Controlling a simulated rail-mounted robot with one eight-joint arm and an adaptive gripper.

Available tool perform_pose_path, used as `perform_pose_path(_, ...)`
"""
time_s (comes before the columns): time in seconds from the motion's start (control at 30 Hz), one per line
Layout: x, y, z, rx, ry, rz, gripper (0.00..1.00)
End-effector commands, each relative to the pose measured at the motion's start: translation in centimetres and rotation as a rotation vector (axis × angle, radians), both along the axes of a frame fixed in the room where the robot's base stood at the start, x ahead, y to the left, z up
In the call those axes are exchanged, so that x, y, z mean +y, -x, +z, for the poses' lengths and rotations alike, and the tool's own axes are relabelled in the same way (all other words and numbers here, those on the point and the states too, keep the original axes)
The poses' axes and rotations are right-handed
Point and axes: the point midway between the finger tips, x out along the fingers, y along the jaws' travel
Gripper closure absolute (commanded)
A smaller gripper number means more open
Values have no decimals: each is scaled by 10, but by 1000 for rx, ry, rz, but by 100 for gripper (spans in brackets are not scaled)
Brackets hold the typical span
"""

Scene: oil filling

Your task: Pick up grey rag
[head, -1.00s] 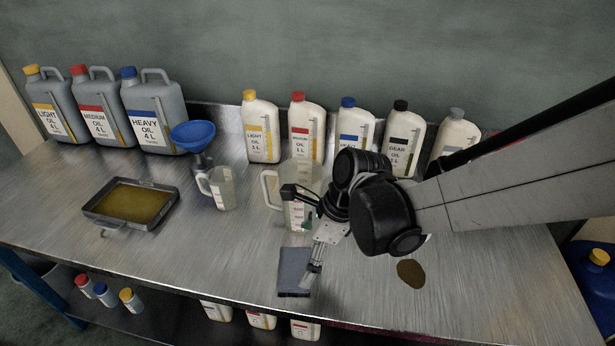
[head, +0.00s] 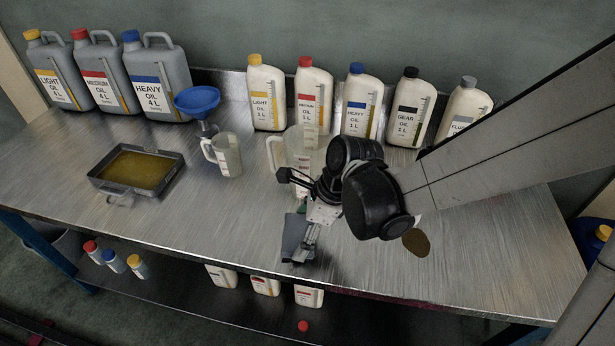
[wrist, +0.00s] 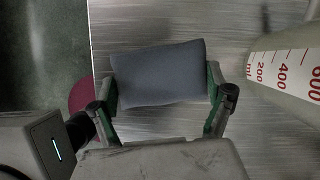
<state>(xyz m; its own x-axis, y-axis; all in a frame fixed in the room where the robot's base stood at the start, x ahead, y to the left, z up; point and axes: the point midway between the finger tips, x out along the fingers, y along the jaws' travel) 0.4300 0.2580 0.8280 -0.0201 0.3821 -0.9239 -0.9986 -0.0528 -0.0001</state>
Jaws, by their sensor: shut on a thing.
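The grey rag (head: 291,236) is a flat, folded, dark grey-blue piece near the front edge of the metal bench, partly hidden by my gripper (head: 303,252). In the wrist view the rag (wrist: 158,73) spans the space between my two green-lined fingers. My gripper (wrist: 161,84) is shut on it, with one finger against each short side. I cannot tell whether the rag is touching the bench or just off it.
A clear measuring jug (head: 298,150) stands close behind my gripper, and a smaller jug (head: 228,155) is left of it. A brown oil spill (head: 416,243) lies to the right. An oil tray (head: 139,168) sits at left. Several bottles line the back.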

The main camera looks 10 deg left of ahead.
Motion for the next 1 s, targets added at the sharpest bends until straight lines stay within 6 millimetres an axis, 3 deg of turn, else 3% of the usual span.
perform_pose_path(0.37, 0, 0, 6, 0, 0, 0, 38)
perform_pose_path(0.67, 1, 3, 47, 1, 0, 1, 38)
perform_pose_path(1.0, 35, 67, 86, 0, 0, 4, 38)
